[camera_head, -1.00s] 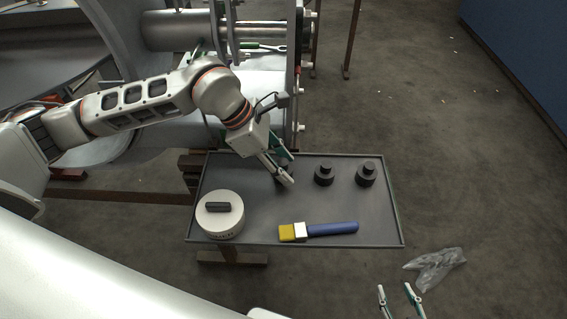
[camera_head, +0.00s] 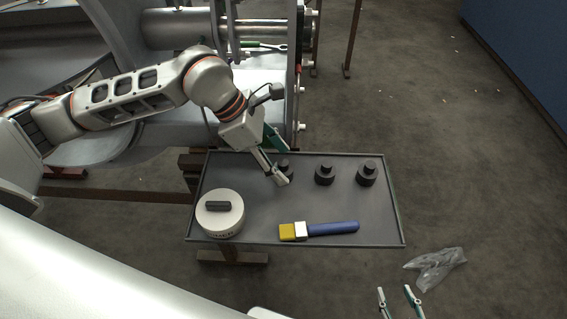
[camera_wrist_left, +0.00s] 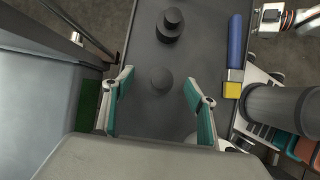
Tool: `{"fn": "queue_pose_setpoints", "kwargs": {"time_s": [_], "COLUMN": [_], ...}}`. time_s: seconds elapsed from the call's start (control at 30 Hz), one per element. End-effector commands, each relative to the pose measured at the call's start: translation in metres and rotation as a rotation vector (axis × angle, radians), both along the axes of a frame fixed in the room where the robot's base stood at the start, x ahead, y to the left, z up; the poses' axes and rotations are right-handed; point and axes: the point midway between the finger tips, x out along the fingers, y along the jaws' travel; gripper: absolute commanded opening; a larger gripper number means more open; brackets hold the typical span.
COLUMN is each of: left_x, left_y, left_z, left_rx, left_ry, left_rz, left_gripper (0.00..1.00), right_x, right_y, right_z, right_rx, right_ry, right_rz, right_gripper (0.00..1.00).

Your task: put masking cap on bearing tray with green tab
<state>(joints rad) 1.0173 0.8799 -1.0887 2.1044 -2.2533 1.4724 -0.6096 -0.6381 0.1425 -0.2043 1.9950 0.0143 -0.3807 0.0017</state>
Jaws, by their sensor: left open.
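Three black stepped caps stand in a row on the grey tray (camera_head: 270,212): the left cap (camera_head: 286,169), the middle cap (camera_head: 324,174) and the right cap (camera_head: 366,175). My left gripper (camera_head: 281,168) is open over the left cap, which it partly hides. In the left wrist view this cap (camera_wrist_left: 162,78) shows between the spread fingers, with no finger visibly touching it. Another cap (camera_wrist_left: 170,25) stands beyond. A green-ended piece (camera_head: 262,46) lies at the machine; I cannot tell whether it is the tabbed bearing tray. My right gripper (camera_head: 396,289) is open and empty at the bottom.
A round white container (camera_head: 220,222) with a black handle stands at the tray's left. A blue-handled brush (camera_head: 330,229) with a yellow end lies along the tray's front. The large grey machine (camera_head: 180,30) stands behind the tray. Crumpled clear plastic (camera_head: 436,268) lies on the floor at right.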

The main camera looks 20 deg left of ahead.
Motion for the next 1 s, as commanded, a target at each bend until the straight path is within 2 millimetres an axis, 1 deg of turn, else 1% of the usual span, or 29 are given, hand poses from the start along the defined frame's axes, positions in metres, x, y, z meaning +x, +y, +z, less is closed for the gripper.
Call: {"fn": "queue_pose_setpoints", "kwargs": {"time_s": [0.1,0.3,0.4,0.5,0.67,1.0], "left_x": [-0.002,-0.009,-0.011,-0.013,-0.015,-0.015], "left_y": [0.013,0.031,0.038,0.042,0.045,0.045], "left_z": [0.023,0.057,0.07,0.079,0.084,0.085], "left_rx": [0.001,0.001,0.001,0.001,0.001,0.0], "left_ry": [-0.005,-0.003,-0.002,-0.003,0.0,0.0], "left_rz": [0.004,0.002,0.002,0.001,0.0,0.0], "left_gripper": [0.57,0.57,0.57,0.57,0.57,0.57], "right_x": [0.0,0.0,0.0,0.0,0.0,0.0], "right_y": [0.0,0.001,0.001,0.001,0.001,0.001], "right_z": [0.0,0.0,0.0,0.0,0.0,0.0], "right_rx": [0.001,0.002,0.002,0.002,0.002,0.002], "right_ry": [0.0,0.0,0.0,0.0,0.0,0.001], "right_rz": [-0.001,-0.001,-0.001,-0.001,-0.001,-0.002], "right_gripper": [0.4,0.4,0.4,0.4,0.4,0.4]}}
